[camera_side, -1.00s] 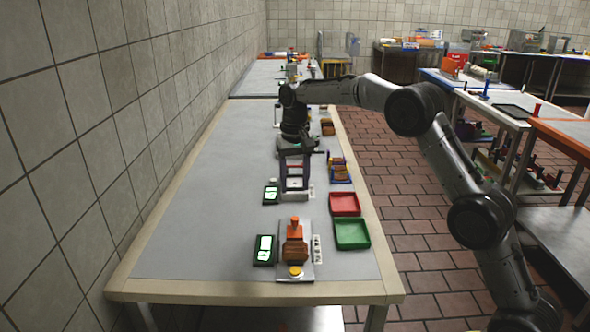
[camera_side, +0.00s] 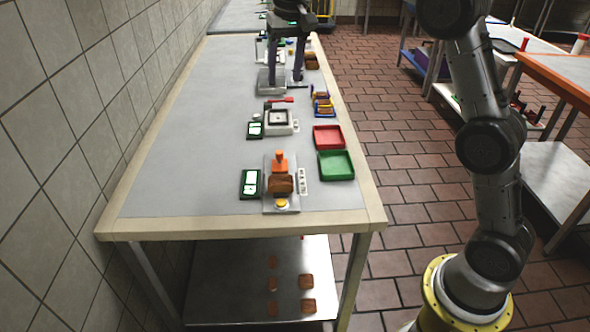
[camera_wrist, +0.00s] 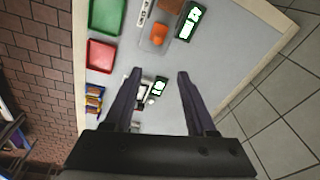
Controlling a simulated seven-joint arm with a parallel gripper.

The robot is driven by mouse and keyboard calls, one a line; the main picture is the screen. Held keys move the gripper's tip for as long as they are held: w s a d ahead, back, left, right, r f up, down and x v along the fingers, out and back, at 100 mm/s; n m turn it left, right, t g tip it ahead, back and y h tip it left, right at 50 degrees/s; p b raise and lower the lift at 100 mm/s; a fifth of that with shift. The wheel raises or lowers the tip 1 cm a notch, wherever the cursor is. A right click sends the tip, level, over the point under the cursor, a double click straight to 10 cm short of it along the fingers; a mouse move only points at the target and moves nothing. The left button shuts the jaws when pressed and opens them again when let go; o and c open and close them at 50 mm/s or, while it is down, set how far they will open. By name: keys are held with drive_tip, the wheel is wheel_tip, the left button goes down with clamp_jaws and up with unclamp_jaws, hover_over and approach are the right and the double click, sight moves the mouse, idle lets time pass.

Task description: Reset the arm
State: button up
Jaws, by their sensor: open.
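My gripper (camera_side: 284,82) is above the far half of the grey table (camera_side: 200,130). Its two fingers are apart and point down, with nothing seen between them. The wrist view also shows the fingers (camera_wrist: 160,76) spread, with the tabletop below. The arm bends from its yellow base at the lower right; its upper part leaves the top of the side view. The white square-topped device (camera_side: 278,122) stands on the table, nearer the side camera than the gripper.
A station with an orange handle (camera_side: 280,159), brown bread (camera_side: 281,184) and yellow button stands near the table's front. Green (camera_side: 336,165) and red (camera_side: 328,137) trays lie to its right. A green-screen display (camera_side: 250,184) is left. A tiled wall borders the left side.

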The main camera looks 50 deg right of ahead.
drive_tip(key=s+a+r+n+t, duration=0.1)
drive_tip(key=s+r, duration=0.3)
drive_tip(key=s, duration=0.6)
drive_tip(key=s+a+r+n+t, duration=0.1)
drive_tip(key=s+a+r+t, duration=0.15)
drive_tip(key=s, duration=0.75)
drive_tip(key=s+f+n, duration=0.3)
drive_tip(key=s+f, duration=1)
drive_tip(key=s, duration=0.1)
drive_tip(key=shift+f+n, duration=0.15)
drive_tip(key=shift+n, duration=0.25)
drive_tip(key=shift+t, duration=0.25)
